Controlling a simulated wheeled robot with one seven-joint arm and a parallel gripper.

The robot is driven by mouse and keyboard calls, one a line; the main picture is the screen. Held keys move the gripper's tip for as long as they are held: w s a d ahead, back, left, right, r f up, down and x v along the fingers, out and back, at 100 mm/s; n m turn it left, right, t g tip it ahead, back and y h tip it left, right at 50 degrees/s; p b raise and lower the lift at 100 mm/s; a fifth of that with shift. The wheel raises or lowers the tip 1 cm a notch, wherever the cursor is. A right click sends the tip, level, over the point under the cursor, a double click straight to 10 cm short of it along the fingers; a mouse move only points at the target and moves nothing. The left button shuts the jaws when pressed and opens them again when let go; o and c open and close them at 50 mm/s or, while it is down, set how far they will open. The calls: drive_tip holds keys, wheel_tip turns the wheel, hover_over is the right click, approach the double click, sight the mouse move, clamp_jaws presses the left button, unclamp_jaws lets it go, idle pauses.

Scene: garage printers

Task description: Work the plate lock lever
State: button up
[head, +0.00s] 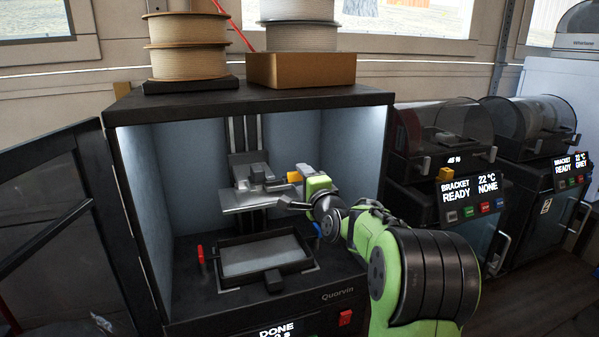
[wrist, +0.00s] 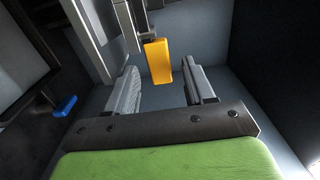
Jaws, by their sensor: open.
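The plate lock lever, a yellow-orange block, shows in the wrist view (wrist: 158,60) and at the right of the plate carriage in the head view (head: 294,176). The grey build plate (head: 245,202) hangs on its carriage inside the open printer (head: 345,100). My gripper (wrist: 161,78) is open, with one finger on each side of the lever's lower end in the wrist view. I see no contact, and cannot tell how far the lever reaches between the fingers. In the head view my gripper (head: 297,205) is partly hidden by its own green body.
A black-rimmed tray (head: 224,275) lies below the plate, with a red knob (head: 200,253) at its left and a blue tab (wrist: 65,103) at its right. The printer's door (head: 60,210) stands open at left. Other printers (head: 455,190) stand at right.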

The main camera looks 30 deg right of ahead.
sight(301, 177)
drive_tip(key=x, duration=0.3)
drive_tip(key=shift+w+d, duration=0.1)
drive_tip(key=shift+w, duration=0.1)
drive_tip(key=shift+s, duration=0.1)
drive_tip(key=shift+c, duration=0.3)
drive_tip(key=c, duration=0.9)
